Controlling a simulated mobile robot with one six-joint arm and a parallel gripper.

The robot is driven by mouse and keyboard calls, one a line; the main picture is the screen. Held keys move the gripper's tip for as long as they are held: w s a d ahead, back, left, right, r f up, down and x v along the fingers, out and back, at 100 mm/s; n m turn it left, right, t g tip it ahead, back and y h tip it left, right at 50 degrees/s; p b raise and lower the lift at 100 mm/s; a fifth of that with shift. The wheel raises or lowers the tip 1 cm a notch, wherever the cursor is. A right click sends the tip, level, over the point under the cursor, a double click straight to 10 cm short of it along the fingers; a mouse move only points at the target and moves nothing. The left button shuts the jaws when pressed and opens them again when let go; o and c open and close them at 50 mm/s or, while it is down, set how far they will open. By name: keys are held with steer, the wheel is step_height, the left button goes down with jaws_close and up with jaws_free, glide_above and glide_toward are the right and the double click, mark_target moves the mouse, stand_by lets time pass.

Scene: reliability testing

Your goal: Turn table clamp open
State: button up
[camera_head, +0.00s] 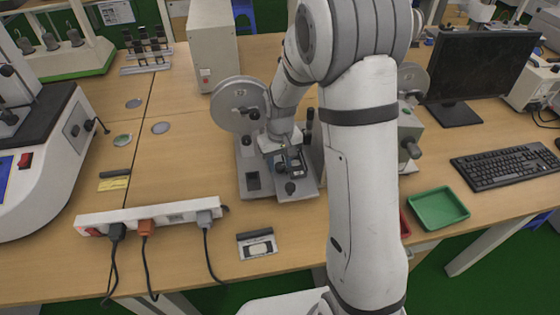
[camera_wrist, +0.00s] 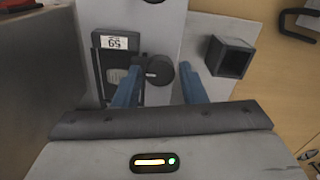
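A testing machine with a grey base plate (camera_head: 246,150) stands on the wooden bench in the head view. A black round knob (camera_wrist: 160,73) shows in the wrist view, likely the table clamp's knob. My gripper (camera_wrist: 160,75) is open, its two blue fingers on either side of the knob. The left finger is close to it, and a gap shows on the right; contact cannot be told. In the head view my gripper (camera_head: 289,166) is low over the machine's base, and my arm hides part of the machine.
A power strip (camera_head: 150,215), a small box (camera_head: 257,244), a green tray (camera_head: 439,208) and a keyboard (camera_head: 507,165) are on the bench.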

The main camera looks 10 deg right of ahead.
steer(key=c, duration=0.7)
steer(key=shift+o, duration=0.2)
steer(key=n+b, duration=0.1)
steer(key=n, duration=0.5)
steer(key=n+b, duration=0.1)
steer(key=n, duration=0.4)
steer(key=shift+n, duration=0.4)
steer(key=n, duration=0.6)
steer(key=shift+b, duration=0.35)
steer(key=o, duration=1)
steer(key=shift+c, duration=0.2)
